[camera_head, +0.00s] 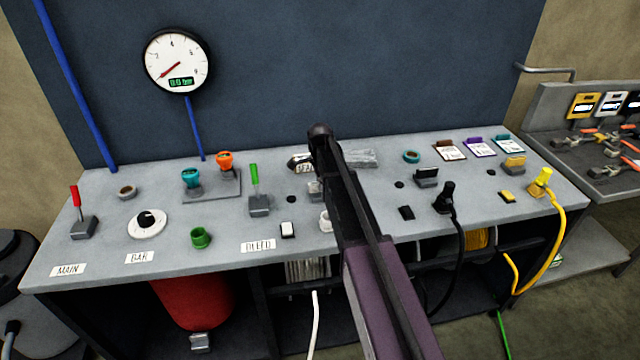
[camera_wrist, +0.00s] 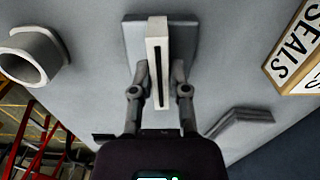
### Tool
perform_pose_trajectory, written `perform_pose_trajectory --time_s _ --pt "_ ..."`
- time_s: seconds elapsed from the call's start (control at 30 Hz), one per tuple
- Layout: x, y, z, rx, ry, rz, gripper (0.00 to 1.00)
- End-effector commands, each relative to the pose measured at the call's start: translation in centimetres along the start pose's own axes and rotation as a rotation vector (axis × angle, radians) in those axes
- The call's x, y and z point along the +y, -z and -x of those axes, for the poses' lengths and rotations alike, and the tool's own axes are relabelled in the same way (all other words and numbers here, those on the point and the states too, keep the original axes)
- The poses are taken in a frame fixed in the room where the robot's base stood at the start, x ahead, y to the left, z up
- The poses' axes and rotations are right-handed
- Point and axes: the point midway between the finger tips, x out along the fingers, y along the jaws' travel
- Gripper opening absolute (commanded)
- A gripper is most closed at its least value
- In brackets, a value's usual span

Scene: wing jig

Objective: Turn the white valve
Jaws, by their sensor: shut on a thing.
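The white valve (camera_wrist: 158,30) shows in the wrist view as a white bar handle with a dark slot, on a grey block. My gripper (camera_wrist: 160,88) has its two fingers closed on either side of this handle, touching it. In the head view my arm covers most of this spot. A small pale part (camera_head: 314,187) shows just left of the arm, and I cannot tell if it is the valve. My gripper's fingers are hidden there.
A white ring-shaped socket (camera_wrist: 35,55) stands left in the wrist view, and a SEALS box (camera_wrist: 295,50) at upper right. The grey bench (camera_head: 100,210) also holds a black valve (camera_head: 427,176), a yellow valve (camera_head: 515,163) and a red lever (camera_head: 76,198). A gauge (camera_head: 178,62) hangs behind.

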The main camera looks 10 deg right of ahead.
Motion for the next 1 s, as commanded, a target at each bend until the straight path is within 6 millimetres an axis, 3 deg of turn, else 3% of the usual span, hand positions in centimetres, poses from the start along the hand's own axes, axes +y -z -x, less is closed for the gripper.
perform_pose_trajectory --time_s 0.63,0.67,0.77,1.0 --pt "0.10 -0.04 -0.03 -0.002 -0.002 -0.078 0.00" --pt "0.11 -0.04 -0.03 -0.002 -0.002 -0.078 0.24" --pt "0.10 -0.04 -0.03 -0.001 -0.002 -0.078 0.54" --pt "0.05 -0.02 -0.01 -0.001 -0.001 -0.077 0.56"
